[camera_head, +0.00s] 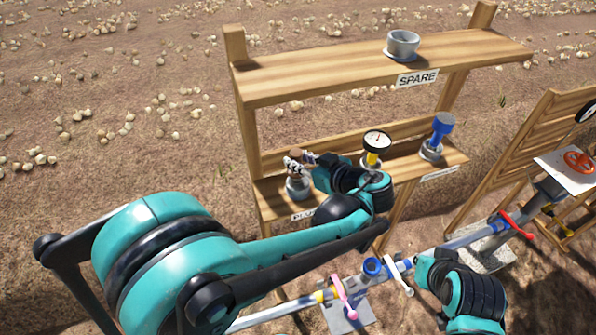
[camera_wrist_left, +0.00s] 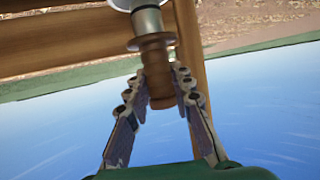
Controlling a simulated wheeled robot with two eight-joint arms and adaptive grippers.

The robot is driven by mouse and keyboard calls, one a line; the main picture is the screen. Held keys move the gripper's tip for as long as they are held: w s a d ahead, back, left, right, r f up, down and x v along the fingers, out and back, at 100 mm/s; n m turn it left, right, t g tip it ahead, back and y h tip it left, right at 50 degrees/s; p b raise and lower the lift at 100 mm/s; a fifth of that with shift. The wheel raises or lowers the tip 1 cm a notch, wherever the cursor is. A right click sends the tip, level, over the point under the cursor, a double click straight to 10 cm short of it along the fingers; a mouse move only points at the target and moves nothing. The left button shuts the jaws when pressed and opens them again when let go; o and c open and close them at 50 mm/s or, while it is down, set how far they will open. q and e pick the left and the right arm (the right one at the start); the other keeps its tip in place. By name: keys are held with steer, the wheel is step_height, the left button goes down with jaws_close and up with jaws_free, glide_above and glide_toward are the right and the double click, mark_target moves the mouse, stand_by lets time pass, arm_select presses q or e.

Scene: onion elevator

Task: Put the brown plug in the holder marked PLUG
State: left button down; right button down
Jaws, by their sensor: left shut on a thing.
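The brown plug (camera_wrist_left: 156,70) is between the fingers of my left gripper (camera_wrist_left: 160,90) in the left wrist view, and the gripper is shut on it. The plug lines up with a grey cylindrical holder (camera_wrist_left: 148,22); I cannot tell how deep it sits. In the head view my left gripper (camera_head: 298,161) is at the left end of the lower shelf, at the grey holder (camera_head: 298,188). The label (camera_head: 303,215) below that holder is partly hidden by my arm. My right gripper (camera_head: 420,277) is low at the right beside the pipe, its fingers unclear.
The wooden rack (camera_head: 245,120) has a grey cup (camera_head: 403,43) on its SPARE shelf. A gauge (camera_head: 376,143) and a blue piece (camera_head: 441,130) stand on the lower shelf. A pipe (camera_head: 460,241) with a pink lever (camera_head: 343,295) and a red lever (camera_head: 516,225) runs in front.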

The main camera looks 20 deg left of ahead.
arm_select(q)
step_height(320, 180, down, 4)
steer(key=shift+b, duration=0.75)
steer(key=c, duration=1.3)
jaws_free()
steer(key=shift+d+r, duration=0.1)
steer(key=shift+r, duration=0.05)
